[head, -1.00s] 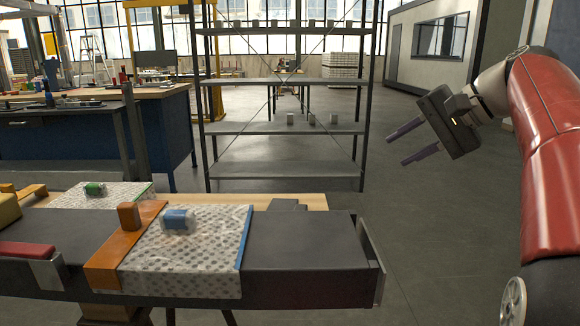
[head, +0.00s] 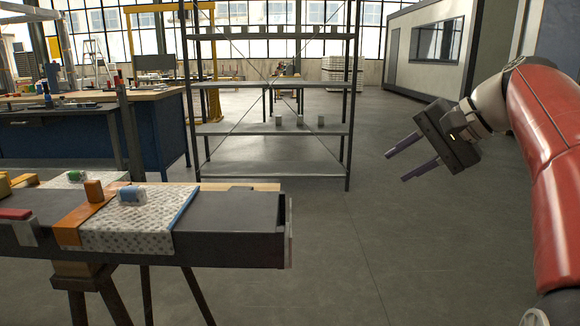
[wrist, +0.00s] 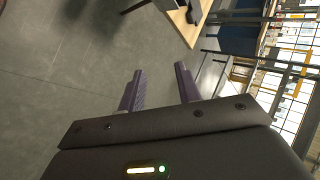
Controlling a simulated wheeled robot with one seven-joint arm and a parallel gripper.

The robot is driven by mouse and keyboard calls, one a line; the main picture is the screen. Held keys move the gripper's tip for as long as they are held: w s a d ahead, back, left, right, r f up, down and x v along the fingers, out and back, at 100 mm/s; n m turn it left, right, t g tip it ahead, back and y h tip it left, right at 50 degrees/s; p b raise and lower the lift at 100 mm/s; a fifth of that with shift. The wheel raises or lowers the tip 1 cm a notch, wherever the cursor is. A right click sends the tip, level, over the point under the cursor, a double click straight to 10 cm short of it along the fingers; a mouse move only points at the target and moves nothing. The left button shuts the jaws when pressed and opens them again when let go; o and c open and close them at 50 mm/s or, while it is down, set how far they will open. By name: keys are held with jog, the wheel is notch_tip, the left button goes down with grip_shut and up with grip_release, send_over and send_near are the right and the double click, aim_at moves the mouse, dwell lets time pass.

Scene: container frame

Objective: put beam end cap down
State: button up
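A dark grey beam (head: 232,223) runs across the lower left of the head view. A thin plate (head: 286,232), which looks like the beam end cap, stands upright at the beam's right end; I cannot tell whether it is fixed there. My gripper (head: 396,167) is held in the air to the right of the beam, well apart from it. Its two fingers are spread with nothing between them. The wrist view also shows my gripper (wrist: 158,70) with the fingers apart and empty over the floor.
The beam rests on trestles and carries a patterned cloth (head: 130,233), an orange strap and small blocks. A metal shelf rack (head: 270,165) with small grey blocks stands behind. A blue workbench (head: 60,140) is at the left. The floor (head: 400,250) at the right is clear.

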jog(key=s+a+f+n+h, duration=0.2)
jog(key=s+f+n+h, duration=0.1)
jog(key=s+f, duration=0.7)
jog(key=s+a+f+n+h, duration=0.3)
jog(key=s+f, duration=0.8)
jog(key=f, duration=0.5)
jog(key=shift+s+n+h, duration=0.25)
jog(key=shift+n+h, duration=0.35)
jog(key=shift+h, duration=0.1)
